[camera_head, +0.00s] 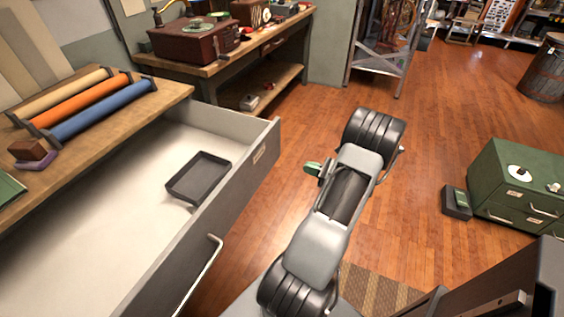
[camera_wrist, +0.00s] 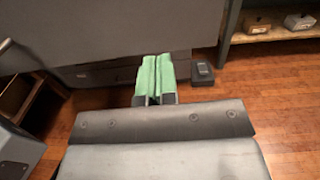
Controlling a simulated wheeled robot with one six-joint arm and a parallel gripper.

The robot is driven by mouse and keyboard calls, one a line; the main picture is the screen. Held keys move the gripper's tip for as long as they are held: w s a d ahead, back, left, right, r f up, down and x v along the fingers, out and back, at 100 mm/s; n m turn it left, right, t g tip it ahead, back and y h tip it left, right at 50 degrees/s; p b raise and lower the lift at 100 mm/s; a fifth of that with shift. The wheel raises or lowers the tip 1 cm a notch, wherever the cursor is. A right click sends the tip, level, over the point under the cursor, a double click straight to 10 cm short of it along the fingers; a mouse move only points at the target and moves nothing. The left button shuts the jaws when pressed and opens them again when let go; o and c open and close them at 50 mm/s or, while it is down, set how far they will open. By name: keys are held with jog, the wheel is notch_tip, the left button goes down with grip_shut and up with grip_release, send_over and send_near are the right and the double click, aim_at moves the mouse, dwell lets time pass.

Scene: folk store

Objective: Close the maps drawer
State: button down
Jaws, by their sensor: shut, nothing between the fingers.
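The wide grey drawer (camera_head: 235,198) at the left stands pulled open beneath a wooden worktop (camera_head: 130,115). Its front has a bar handle (camera_head: 205,272) and a small label (camera_head: 259,155). Its pale interior holds a dark shallow tray (camera_head: 199,177). My gripper (camera_head: 313,168), with green fingers, is just right of the drawer front in the head view, pointing towards it, with floor showing between. In the wrist view the green fingers (camera_wrist: 156,80) are together and empty, overlapping a grey panel (camera_wrist: 110,35) that appears to be the drawer front. Contact cannot be told.
Rolled tubes in orange (camera_head: 83,93) and blue (camera_head: 104,109) lie on the worktop. A bench with a dark red case (camera_head: 196,42) stands behind. A green cabinet (camera_head: 520,180) and a small dark box (camera_head: 456,203) stand at the right. The wooden floor between is mostly clear.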

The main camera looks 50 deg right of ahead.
aim_at(269, 154)
jog(key=shift+m, duration=0.3)
jog(key=x, duration=1.3)
jog(key=shift+w+d+f, duration=0.1)
jog(key=shift+w+d, duration=0.2)
jog(key=shift+d, duration=0.05)
